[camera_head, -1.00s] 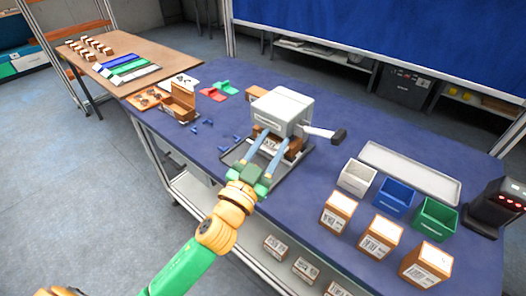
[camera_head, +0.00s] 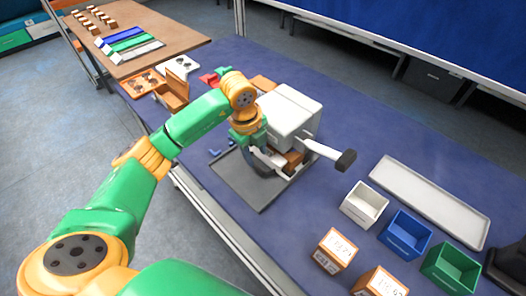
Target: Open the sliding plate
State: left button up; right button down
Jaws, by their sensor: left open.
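A white box-shaped machine (camera_head: 291,114) stands on the blue table, with a white lever (camera_head: 322,149) ending in a black knob at its right. A dark grey flat plate (camera_head: 245,183) lies at its front. I cannot tell for sure which part is the sliding plate. A brown block (camera_head: 294,160) shows low at the machine's front, partly covered. My left gripper (camera_head: 264,161) points down close to the machine's front left, above the plate. It is open; its fingertips are partly hidden, and I cannot tell whether they touch anything. My right gripper is not in view.
White (camera_head: 364,204), blue (camera_head: 405,232) and green (camera_head: 450,267) open bins stand at the right, beside a long white tray (camera_head: 428,200). Labelled boxes (camera_head: 335,250) stand in front. A brown open box (camera_head: 174,88) and small red parts are at the back left.

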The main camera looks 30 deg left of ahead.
aim_at(258, 166)
pick_arm(q)
jog(key=f, duration=0.1)
jog(key=s+f, duration=0.1)
jog(key=f, duration=0.1)
jog(key=shift+d+f, duration=0.1)
jog(key=shift+w+f, duration=0.4)
jog(key=shift+w, duration=0.15)
jog(key=shift+c, duration=0.2)
jog(key=shift+s, duration=0.25)
grip_shut()
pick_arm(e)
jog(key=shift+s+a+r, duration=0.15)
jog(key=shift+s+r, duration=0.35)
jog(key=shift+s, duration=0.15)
pick_arm(q)
jog(key=shift+w, duration=0.1)
